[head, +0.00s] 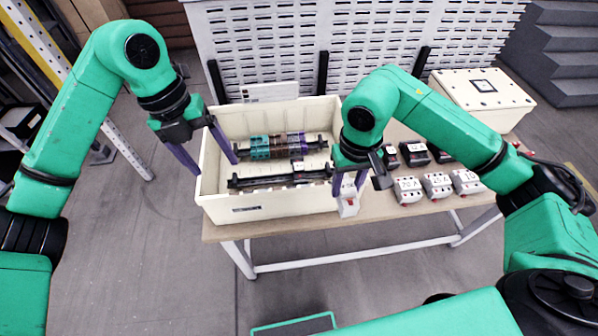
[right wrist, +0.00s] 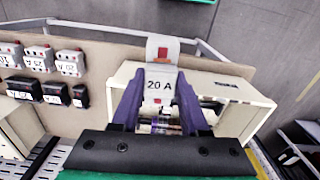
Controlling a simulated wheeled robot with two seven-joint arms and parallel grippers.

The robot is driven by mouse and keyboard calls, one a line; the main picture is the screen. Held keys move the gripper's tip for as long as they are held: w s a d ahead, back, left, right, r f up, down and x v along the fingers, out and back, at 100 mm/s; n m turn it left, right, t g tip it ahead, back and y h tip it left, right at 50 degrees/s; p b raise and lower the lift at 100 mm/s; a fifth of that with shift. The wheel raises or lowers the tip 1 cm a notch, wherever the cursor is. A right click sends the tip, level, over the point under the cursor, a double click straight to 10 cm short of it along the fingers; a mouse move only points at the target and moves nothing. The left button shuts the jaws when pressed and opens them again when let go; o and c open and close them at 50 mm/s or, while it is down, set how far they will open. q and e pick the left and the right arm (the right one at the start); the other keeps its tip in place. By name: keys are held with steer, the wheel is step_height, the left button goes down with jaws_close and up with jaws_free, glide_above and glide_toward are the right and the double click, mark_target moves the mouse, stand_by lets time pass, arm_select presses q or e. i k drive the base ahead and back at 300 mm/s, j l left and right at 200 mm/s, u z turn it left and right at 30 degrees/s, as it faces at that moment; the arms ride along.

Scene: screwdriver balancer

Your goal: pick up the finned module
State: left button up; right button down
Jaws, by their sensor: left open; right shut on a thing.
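My right gripper (head: 349,188) is shut on a white breaker (head: 348,208) with a red switch, held at the crate's front right corner. In the right wrist view the breaker (right wrist: 162,50) reads "20 A" between the purple fingers. My left gripper (head: 216,166) is open and empty over the left side of the cream crate (head: 262,207). Inside the crate, teal blocks (head: 260,148), brown blocks (head: 279,143) and purple blocks (head: 296,141) sit on the back rail. They look ribbed, but I cannot tell which one is the finned module.
A dark front rail (head: 270,180) crosses the crate. Several white breakers (head: 437,186) and black breakers (head: 414,153) stand on the wooden table (head: 385,208), right of the crate. A cream box (head: 484,95) stands behind them. A perforated panel (head: 300,50) rises behind the table.

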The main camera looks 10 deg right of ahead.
mark_target(297, 163)
steer(key=i+l, duration=0.2)
steer(key=l, duration=0.2)
steer(key=i+l, duration=0.45)
steer(key=l, duration=0.3)
